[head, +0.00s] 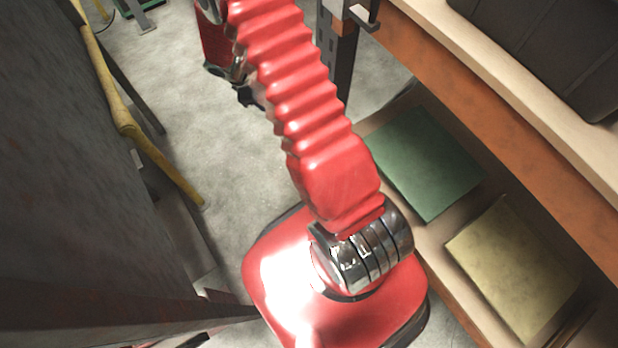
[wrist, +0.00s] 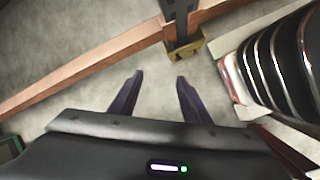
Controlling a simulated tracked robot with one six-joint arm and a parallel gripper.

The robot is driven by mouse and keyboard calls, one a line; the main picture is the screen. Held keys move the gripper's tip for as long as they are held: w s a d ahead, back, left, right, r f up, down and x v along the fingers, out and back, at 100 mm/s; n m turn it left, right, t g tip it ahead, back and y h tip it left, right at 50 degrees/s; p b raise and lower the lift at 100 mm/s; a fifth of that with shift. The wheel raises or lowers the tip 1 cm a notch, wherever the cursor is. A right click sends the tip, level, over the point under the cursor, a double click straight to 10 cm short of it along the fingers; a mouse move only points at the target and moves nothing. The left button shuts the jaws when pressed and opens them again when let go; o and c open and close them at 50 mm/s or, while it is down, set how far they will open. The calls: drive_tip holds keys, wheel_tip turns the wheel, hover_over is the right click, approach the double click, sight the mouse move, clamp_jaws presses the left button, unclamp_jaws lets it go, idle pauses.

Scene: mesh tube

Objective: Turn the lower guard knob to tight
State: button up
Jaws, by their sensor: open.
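My gripper (wrist: 157,76) is open in the wrist view, its two dark fingers apart with only bare floor showing between them. In the head view my red ribbed arm reaches up and away toward the top of the picture, and the gripper's fingers cannot be made out there. I see no guard knob in either view that I can identify.
An orange-edged shelf rack (head: 470,80) stands at the right, with a green box (head: 425,160) and a yellow box (head: 515,268) low down. A yellow pipe (head: 122,115) runs along the left beside a dark grey wall (head: 60,170). Concrete floor (head: 190,120) lies open between.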

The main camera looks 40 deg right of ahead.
drive_tip(key=s+a+r+m+t, duration=0.1)
drive_tip(key=s+a+r+m, duration=0.1)
drive_tip(key=r, duration=0.6)
drive_tip(key=s+a+r+m+y, duration=0.1)
drive_tip(key=s+r+m, duration=0.15)
drive_tip(key=r, duration=0.55)
drive_tip(key=s+a+r+m+t, duration=0.1)
drive_tip(key=s+a+r, duration=0.1)
drive_tip(key=r, duration=0.6)
drive_tip(key=s+a+r+m+t+y, duration=0.1)
drive_tip(key=s+a+r, duration=0.3)
drive_tip(key=s, duration=0.5)
drive_tip(key=s+a+r+m+t+y, duration=0.2)
drive_tip(key=s+a+r+m, duration=0.2)
drive_tip(key=s+r, duration=0.4)
drive_tip(key=shift+s+a+r+t+y, duration=0.35)
drive_tip(key=shift+s+a, duration=0.25)
drive_tip(key=shift+s, duration=0.2)
drive_tip(key=shift+m, duration=0.25)
